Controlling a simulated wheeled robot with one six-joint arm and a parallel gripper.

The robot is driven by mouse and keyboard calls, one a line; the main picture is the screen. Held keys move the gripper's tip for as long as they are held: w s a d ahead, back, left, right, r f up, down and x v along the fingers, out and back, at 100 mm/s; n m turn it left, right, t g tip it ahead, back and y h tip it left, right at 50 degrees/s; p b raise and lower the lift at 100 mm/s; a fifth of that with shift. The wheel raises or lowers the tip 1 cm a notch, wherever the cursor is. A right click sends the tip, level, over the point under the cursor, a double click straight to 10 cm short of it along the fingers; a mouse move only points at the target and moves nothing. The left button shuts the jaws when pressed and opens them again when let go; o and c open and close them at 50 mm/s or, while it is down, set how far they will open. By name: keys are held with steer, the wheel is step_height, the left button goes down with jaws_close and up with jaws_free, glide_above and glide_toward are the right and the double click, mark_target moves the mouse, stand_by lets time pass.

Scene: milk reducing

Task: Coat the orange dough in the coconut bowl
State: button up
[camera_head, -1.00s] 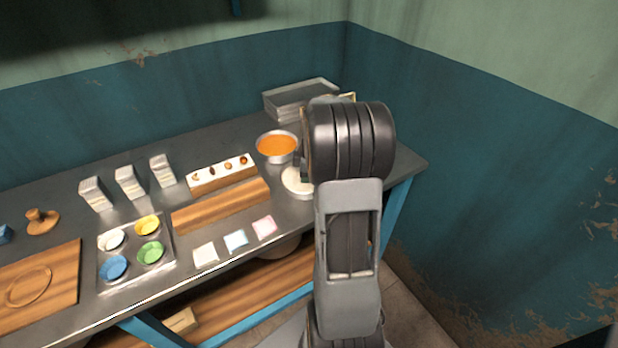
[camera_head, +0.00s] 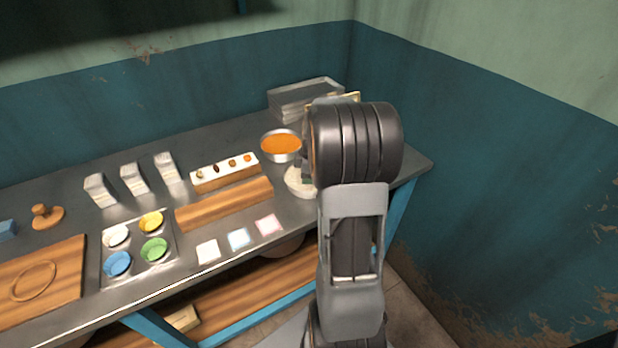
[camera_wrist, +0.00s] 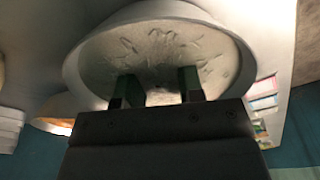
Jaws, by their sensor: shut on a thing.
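The coconut bowl (camera_head: 297,184), round and pale with white flaky filling, stands near the right end of the table, partly hidden behind my arm. In the wrist view, the bowl (camera_wrist: 160,45) fills the upper middle. My gripper (camera_wrist: 160,92) has both dark green fingertips down at the white filling inside the rim. The fingers stand a little apart, shut on a small piece, taken to be the orange dough. The dough itself is not clearly visible; its coating cannot be told.
A metal bowl of orange filling (camera_head: 281,145) stands just behind the coconut bowl. A pale holder (camera_head: 224,174) with several small balls, a wooden board (camera_head: 225,204) and a tray of coloured cups (camera_head: 138,250) lie left. A metal bin (camera_head: 305,98) stands at the back.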

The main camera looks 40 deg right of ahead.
steer(key=shift+r+p, duration=2.65)
steer(key=shift+r, duration=1.05)
step_height(320, 180, up, 4)
steer(key=p, duration=0.3)
